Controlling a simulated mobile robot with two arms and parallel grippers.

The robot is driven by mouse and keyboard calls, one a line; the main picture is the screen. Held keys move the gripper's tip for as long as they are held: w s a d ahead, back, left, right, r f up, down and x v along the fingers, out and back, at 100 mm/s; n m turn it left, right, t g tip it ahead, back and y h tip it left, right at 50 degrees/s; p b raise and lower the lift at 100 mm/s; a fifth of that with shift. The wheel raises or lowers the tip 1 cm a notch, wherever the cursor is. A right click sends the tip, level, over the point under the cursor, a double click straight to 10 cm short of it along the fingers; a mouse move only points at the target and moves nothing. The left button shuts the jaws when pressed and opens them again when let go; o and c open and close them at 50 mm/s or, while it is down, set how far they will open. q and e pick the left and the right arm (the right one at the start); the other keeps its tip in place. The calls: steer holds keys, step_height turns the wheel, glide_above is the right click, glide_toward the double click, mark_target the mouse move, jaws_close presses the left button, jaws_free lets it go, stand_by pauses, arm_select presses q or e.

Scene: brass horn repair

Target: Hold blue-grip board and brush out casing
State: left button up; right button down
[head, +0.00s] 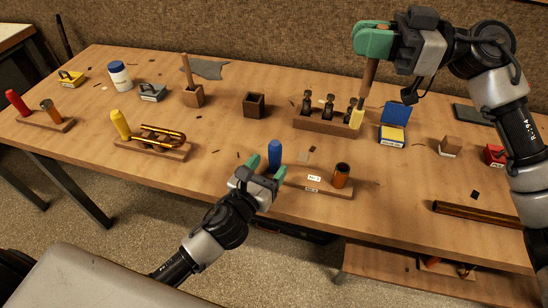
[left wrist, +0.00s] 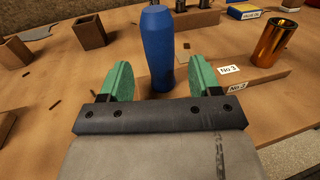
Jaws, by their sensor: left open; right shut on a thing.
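The blue grip (head: 275,152) stands upright on the left end of a low wooden board (head: 318,190) at the table's front edge. A brass casing (head: 341,175) stands on the board's right end. My left gripper (head: 266,169) is open, close to the blue grip. In the left wrist view the blue grip (left wrist: 158,45) shows between and beyond the green fingers; contact cannot be told. The casing also shows there (left wrist: 275,44). My right gripper (head: 374,42) is shut on the wooden handle of a brush (head: 368,80), its yellow end pointing down, near the rack, above the table.
A wooden rack (head: 325,122) with several dark-topped items stands behind the board. A blue-and-yellow box (head: 392,135) is right of it. A board with a yellow grip (head: 120,124) lies left. A brass tube (head: 478,213) lies at front right. Small scraps dot the table.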

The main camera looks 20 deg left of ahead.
mark_target(271, 163)
arm_select(q)
steer(key=shift+w+d, duration=0.25)
steer(key=shift+w, duration=0.7)
steer(key=shift+w+d, duration=0.2)
steer(key=shift+w, duration=0.7)
steer(key=shift+c, duration=0.4)
